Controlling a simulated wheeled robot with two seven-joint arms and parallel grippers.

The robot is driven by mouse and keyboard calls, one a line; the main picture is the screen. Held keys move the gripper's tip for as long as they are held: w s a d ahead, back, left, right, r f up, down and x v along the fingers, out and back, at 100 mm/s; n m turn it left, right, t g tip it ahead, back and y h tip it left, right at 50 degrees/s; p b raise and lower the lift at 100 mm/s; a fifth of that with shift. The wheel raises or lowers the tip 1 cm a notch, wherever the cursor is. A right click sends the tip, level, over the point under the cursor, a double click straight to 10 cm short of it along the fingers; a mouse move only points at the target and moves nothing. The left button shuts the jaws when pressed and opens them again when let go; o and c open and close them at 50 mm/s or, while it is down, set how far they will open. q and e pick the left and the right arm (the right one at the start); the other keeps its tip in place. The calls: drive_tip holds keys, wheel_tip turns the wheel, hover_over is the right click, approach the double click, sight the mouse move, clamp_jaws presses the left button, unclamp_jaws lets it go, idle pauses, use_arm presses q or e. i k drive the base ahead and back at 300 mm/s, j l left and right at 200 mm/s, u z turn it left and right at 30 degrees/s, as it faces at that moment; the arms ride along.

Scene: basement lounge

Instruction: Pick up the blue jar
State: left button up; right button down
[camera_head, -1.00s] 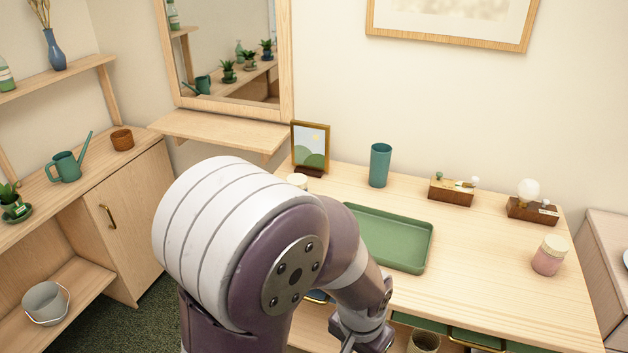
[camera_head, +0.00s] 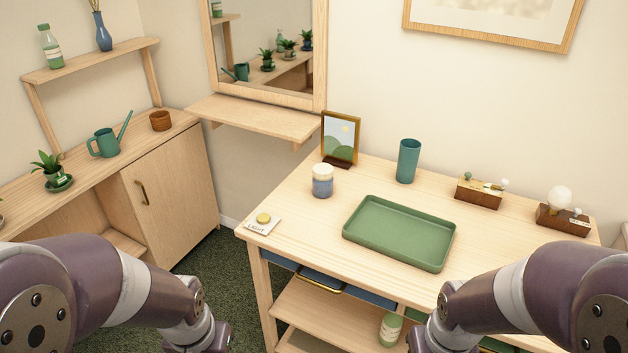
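The blue jar (camera_head: 322,181) stands upright near the back left of the wooden table (camera_head: 300,215). It has a blue-grey body and a cream lid, and all of its near side shows. My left arm comes in at the bottom left and my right arm at the bottom right. Both arms are bent down, and their grippers are cut off by the bottom edge of the picture. Neither arm touches the jar.
A picture frame (camera_head: 340,138) stands just behind the jar. A green tray (camera_head: 399,233) lies to its right, with a teal cup (camera_head: 408,161) behind. A light switch plate (camera_head: 262,222) is at the table's left corner. A wall ledge (camera_head: 253,118) juts out at the left.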

sight(323, 190)
drive_tip(key=i+j+u, duration=0.6)
drive_tip(key=j+u, duration=0.2)
drive_tip(key=i+j+u, duration=0.4)
drive_tip(key=i+u, duration=0.4)
drive_tip(key=i+z, duration=0.2)
drive_tip(key=z, duration=0.2)
drive_tip(key=i+z, duration=0.2)
drive_tip(key=z, duration=0.2)
drive_tip(key=i+j+z, duration=0.15)
drive_tip(key=z, duration=0.2)
drive_tip(key=i+j+z, duration=0.15)
drive_tip(key=z, duration=0.25)
drive_tip(key=i+z, duration=0.15)
drive_tip(key=z, duration=0.35)
drive_tip(key=i+z, duration=0.2)
drive_tip(key=z, duration=0.25)
drive_tip(key=i+j+z, duration=0.15)
drive_tip(key=z, duration=0.35)
drive_tip(key=i+j+z, duration=0.1)
drive_tip(key=z, duration=0.35)
drive_tip(key=i+j+z, duration=0.1)
drive_tip(key=j+z, duration=0.2)
drive_tip(key=z, duration=0.2)
drive_tip(key=j+z, duration=0.2)
drive_tip(key=z, duration=0.25)
drive_tip(key=j+z, duration=0.3)
drive_tip(key=z, duration=0.2)
drive_tip(key=i+j+z, duration=0.1)
drive_tip(key=j+z, duration=0.2)
drive_tip(key=j, duration=0.15)
